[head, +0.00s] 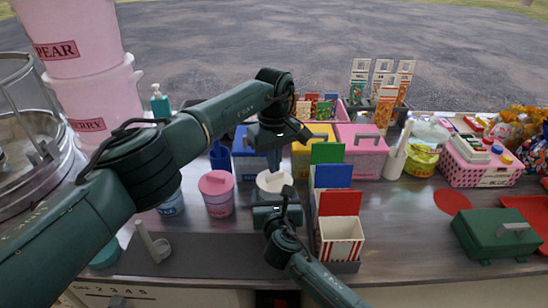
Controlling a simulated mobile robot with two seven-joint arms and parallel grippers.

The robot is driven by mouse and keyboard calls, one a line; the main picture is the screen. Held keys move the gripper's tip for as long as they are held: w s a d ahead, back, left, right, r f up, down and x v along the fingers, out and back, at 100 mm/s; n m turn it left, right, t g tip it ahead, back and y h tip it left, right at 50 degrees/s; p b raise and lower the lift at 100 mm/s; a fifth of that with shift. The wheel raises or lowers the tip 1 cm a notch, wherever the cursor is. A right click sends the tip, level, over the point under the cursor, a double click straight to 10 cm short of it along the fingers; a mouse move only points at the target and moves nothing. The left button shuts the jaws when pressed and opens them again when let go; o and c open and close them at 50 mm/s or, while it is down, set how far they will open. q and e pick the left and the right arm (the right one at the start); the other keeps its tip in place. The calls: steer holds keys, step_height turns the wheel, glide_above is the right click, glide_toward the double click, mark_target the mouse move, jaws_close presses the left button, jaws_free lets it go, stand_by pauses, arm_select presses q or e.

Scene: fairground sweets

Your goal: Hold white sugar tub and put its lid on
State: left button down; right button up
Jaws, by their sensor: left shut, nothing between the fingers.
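The white sugar tub (274,181) stands in the middle of the counter, its round white top showing just below my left gripper. I cannot tell whether that top is the lid or the tub's own rim. My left gripper (274,164) points down over the tub, shut and empty. My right gripper (276,197) is at the tub's near side, apparently closed around its body, and hides most of its wall. No separate white lid shows clearly.
A pink lidded tub (218,205) stands to the left, with a blue tub (171,204) beyond it. Striped boxes (340,238) stand close on the right. A green case (494,236) is far right. Pink buckets (102,105) are at the left.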

arm_select(q)
steer(key=shift+f, duration=0.3)
arm_select(e)
steer(key=shift+r, duration=0.2)
arm_select(q)
steer(key=shift+r, duration=2.6)
steer(key=shift+r+p, duration=0.25)
steer(key=shift+p, duration=0.05)
arm_select(e)
steer(key=o, duration=0.9)
steer(key=shift+f, duration=0.1)
